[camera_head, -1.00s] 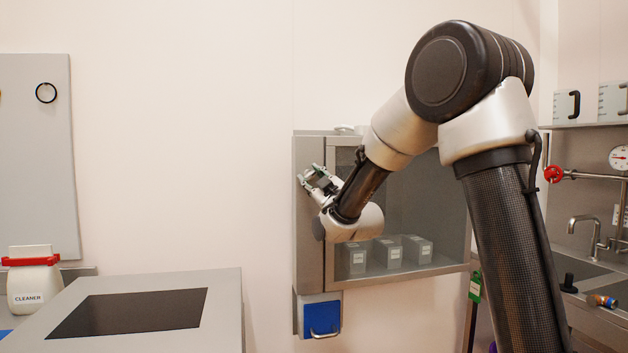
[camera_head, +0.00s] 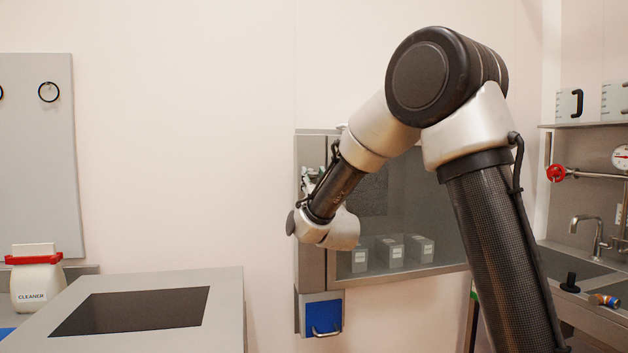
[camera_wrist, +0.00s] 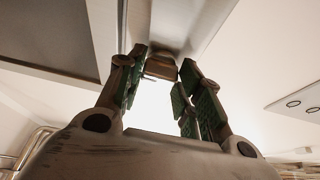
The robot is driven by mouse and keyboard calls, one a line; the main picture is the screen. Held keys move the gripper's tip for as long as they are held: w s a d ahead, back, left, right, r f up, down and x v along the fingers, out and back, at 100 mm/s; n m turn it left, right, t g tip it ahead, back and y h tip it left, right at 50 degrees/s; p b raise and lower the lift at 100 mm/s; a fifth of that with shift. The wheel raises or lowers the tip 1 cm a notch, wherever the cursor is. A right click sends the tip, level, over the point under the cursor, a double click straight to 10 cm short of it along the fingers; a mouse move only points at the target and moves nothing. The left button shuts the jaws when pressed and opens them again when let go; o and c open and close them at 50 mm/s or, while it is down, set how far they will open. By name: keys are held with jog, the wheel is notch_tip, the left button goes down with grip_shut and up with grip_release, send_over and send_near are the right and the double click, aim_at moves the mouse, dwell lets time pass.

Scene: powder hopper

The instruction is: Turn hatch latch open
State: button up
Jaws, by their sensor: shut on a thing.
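My gripper (camera_head: 309,178) is at the left front edge of the grey wall cabinet (camera_head: 311,262), partly hidden behind my own wrist links. In the wrist view my gripper (camera_wrist: 160,80) has its green-padded fingers on either side of a small brown piece, which appears to be the latch (camera_wrist: 160,68). The fingers are shut on it. The piece sits against a pale metal strip. In the head view the latch is hidden by my arm, so its turn angle cannot be told.
The cabinet's clear door shows several grey boxes (camera_head: 390,250) inside. A blue-fronted holder (camera_head: 322,314) hangs below it. A grey housing with a dark window (camera_head: 130,311) and a white cleaner jar (camera_head: 36,289) are at lower left. A sink with a tap (camera_head: 597,232) is at right.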

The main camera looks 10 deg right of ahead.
jog(key=shift+f, duration=0.15)
jog(key=o, duration=1)
jog(key=v, duration=1.2)
